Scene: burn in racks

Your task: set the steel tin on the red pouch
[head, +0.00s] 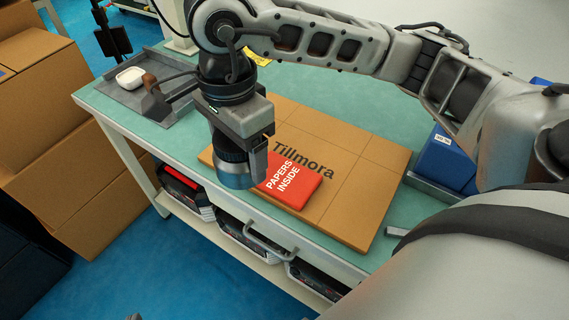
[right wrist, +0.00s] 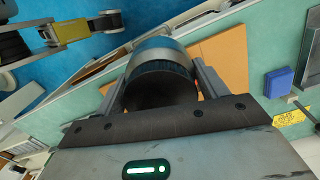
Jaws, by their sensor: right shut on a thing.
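The steel tin (head: 236,174) is a grey metal cylinder with a darker ribbed upper part. My right gripper (head: 240,140) points down and is shut on it; the tin (right wrist: 163,55) also shows between the fingers in the right wrist view. The red pouch (head: 300,187), marked "PAPERS INSIDE", lies flat on a cardboard box. In the head view the tin is just left of the pouch, and gripper and tin cover the pouch's left end. The tin's exact height is unclear. Only a small grey tip of my left gripper (head: 135,317) shows at the bottom edge.
The flat cardboard box (head: 372,180), marked "Tillmora", lies on the green bench (head: 405,215). A grey tray (head: 150,100) with a white item is at the left. A blue bin (head: 445,160) stands at the right. Bins sit on the shelf below; large cartons stand left.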

